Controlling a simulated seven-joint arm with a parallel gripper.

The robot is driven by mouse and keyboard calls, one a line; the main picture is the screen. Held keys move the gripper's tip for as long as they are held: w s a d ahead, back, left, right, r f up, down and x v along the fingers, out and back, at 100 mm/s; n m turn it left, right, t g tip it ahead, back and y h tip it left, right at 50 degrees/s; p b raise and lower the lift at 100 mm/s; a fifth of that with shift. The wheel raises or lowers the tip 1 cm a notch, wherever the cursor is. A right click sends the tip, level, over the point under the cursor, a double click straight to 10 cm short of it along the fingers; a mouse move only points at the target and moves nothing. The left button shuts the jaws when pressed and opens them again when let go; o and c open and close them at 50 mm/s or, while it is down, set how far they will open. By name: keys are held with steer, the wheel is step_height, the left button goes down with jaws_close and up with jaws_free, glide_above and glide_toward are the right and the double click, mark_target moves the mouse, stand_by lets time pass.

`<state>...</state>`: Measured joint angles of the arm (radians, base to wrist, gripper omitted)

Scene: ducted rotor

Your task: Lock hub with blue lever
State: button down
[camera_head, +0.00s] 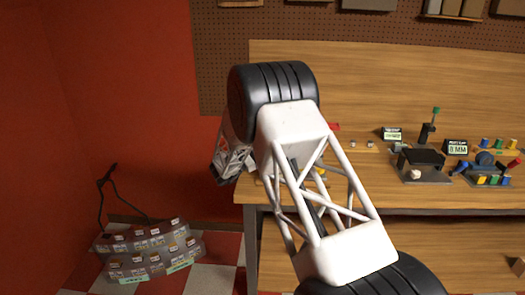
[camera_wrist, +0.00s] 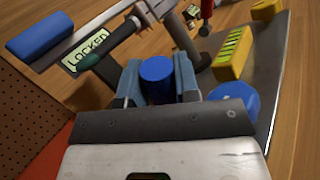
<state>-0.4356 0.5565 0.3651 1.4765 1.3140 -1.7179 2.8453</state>
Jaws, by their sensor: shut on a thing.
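In the wrist view my gripper (camera_wrist: 158,66) has its two blue-grey fingers on either side of an upright blue cylinder (camera_wrist: 157,84) and is shut on it. The lower part of the cylinder is hidden by the gripper body. A blue lever grip (camera_wrist: 40,37) sits on a metal bar at the upper left, apart from the fingers. A green-and-white label (camera_wrist: 88,52) reading LOCKED lies beside the bar. Grey metal parts (camera_wrist: 178,32) stand just beyond the fingers; I cannot tell which is the hub.
In the wrist view, a yellow block (camera_wrist: 233,52) with a striped label and a blue round part (camera_wrist: 233,104) are at right; a red-handled part (camera_wrist: 207,10) is beyond. In the head view, a dark fixture (camera_head: 421,158) and coloured pieces (camera_head: 490,165) stand right on the wooden bench (camera_head: 400,199).

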steer(key=shift+s+f, duration=0.1)
steer(key=c, duration=0.8)
jaws_free()
steer(key=shift+c, duration=0.2)
steer(key=shift+a, duration=0.1)
steer(key=shift+v, duration=3.8)
